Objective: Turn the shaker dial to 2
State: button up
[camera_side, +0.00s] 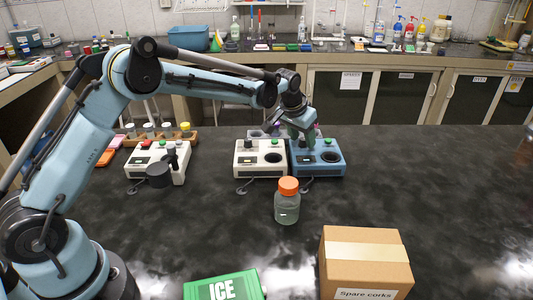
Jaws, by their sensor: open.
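My gripper (302,137) points down over the left part of a blue device (330,169) in the middle of the bench. It is open, with its tips at or just above the device's top; contact cannot be told. The blue device has a dark round spot and a green knob (328,142) to the right of my gripper. A dial under my gripper is hidden, and no number can be read. A white device (247,171) with a dark round spot stands against its left side. Which device is the shaker cannot be read.
A clear jar with an orange cap (287,203) stands in front of the devices. Another white device (146,178) with a dark cylinder is to the left. A cork box (365,265) and a green ICE box (222,287) are near the front. The right bench is clear.

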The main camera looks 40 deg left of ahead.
grip_shut()
dwell(0.3)
jog(key=shift+m, duration=0.3)
jog(key=m, duration=0.1)
jog(key=m+h, duration=0.1)
jog(key=m, duration=0.1)
jog(key=shift+a+m+h, duration=0.2)
jog(key=shift+m+h, duration=0.1)
jog(key=m, duration=0.1)
jog(key=m+g+h, duration=0.1)
jog(key=m, duration=0.1)
jog(key=shift+w+a+m, duration=0.1)
jog(key=shift+w+m, duration=0.05)
jog(key=shift+m, duration=0.15)
jog(key=m+g+h, duration=0.1)
jog(key=m, duration=0.2)
jog(key=shift+w+m, duration=0.1)
jog(key=shift+m, duration=0.2)
jog(key=shift+m+g+h, duration=0.3)
jog(key=shift+m+g, duration=0.4)
jog(key=shift+m, duration=1.3)
